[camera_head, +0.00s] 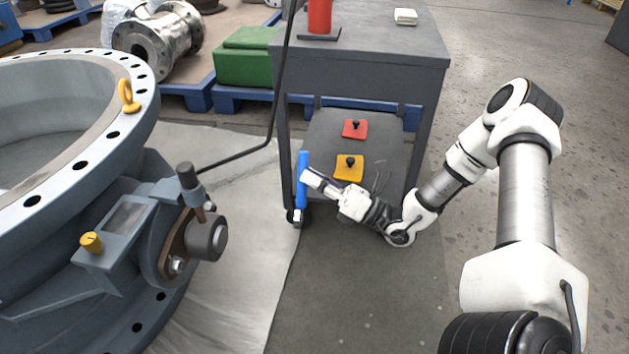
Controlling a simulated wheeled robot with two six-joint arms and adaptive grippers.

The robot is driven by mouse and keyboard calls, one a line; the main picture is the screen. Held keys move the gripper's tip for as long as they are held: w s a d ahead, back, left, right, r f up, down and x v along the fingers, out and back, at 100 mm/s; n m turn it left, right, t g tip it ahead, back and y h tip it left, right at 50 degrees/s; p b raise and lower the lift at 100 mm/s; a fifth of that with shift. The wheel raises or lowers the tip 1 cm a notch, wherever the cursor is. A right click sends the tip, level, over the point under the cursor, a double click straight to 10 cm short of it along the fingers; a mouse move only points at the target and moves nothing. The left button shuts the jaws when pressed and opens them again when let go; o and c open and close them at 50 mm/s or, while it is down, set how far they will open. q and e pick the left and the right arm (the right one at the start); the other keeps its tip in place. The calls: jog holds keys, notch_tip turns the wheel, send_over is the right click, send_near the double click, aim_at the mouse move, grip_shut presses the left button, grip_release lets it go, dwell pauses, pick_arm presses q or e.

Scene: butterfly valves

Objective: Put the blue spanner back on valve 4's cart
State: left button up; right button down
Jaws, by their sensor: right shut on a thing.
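The blue spanner (302,188) stands roughly upright in the picture, beside the left front leg of a grey cart (362,70). My right gripper (309,180) reaches in from the right, in front of the cart, and is shut on the spanner. The gripper covers a small part of the spanner's middle. A pale end shows at the bottom of the spanner, close to the cart's caster. A large grey butterfly valve (120,75) fills the left side. No valve number is legible on it or on the cart. My left gripper is out of view.
The cart's top holds a red cylinder (319,15) and a small white block (405,17), with bare room between. Its lower shelf (318,130) holds red (355,128) and yellow (349,167) pieces with black knobs. A dark rod (276,110) rises from the valve past the cart's left side.

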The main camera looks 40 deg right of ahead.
notch_tip(320, 180, up, 8)
jog(key=p, duration=0.6)
jog(key=shift+r, duration=0.2)
jog(key=shift+f, duration=0.1)
